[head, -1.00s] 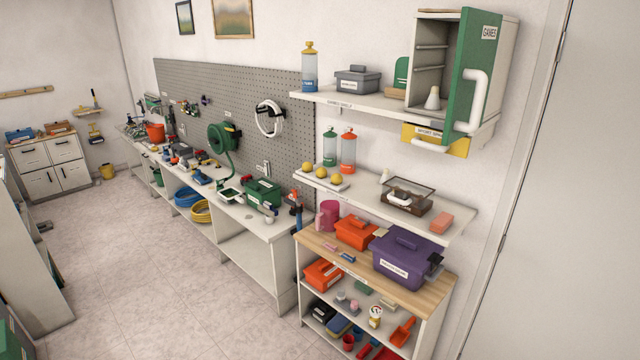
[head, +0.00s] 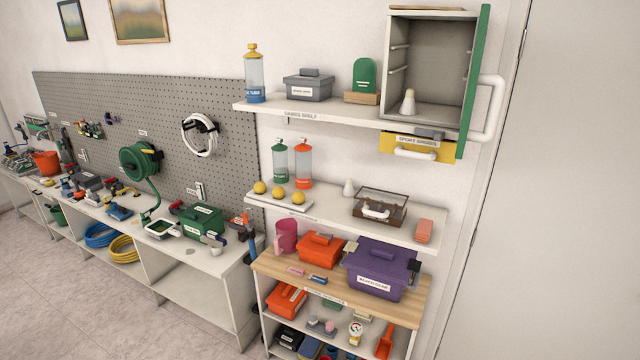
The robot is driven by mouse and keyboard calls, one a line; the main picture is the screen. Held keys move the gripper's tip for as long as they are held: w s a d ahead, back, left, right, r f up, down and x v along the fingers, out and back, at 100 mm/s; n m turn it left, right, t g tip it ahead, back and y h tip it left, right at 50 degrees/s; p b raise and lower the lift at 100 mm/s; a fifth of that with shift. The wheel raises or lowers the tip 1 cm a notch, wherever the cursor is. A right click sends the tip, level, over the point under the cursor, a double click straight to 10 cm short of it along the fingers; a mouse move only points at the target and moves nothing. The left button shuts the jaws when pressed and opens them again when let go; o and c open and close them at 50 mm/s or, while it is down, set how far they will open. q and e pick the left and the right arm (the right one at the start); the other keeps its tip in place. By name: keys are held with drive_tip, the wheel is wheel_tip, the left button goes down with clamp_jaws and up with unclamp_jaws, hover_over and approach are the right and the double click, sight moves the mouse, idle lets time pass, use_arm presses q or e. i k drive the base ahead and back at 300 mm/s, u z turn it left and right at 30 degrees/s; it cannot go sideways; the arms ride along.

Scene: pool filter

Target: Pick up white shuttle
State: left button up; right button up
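A small white cone-shaped thing (head: 408,103), which looks like a shuttle, stands upright inside the open games cabinet (head: 432,17), near the left side of its floor. A second, smaller white cone-shaped thing (head: 348,187) stands on the middle wall shelf (head: 330,213), left of a glass-lidded brown box (head: 380,205). I cannot tell from its size whether it is also a shuttle. Neither of my grippers shows in the head view.
The green cabinet door (head: 474,85) with a white handle stands open on the right. A yellow drawer (head: 410,147) hangs under the upper shelf (head: 310,113). A purple bin (head: 380,270) sits on the wooden top below. Floor (head: 100,300) at left is clear.

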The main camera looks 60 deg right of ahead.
sight(349, 191)
drive_tip(key=z, duration=0.2)
drive_tip(key=i, duration=1.6)
drive_tip(key=z, duration=1.2)
drive_tip(key=i, duration=0.9)
drive_tip(key=z, duration=1.05)
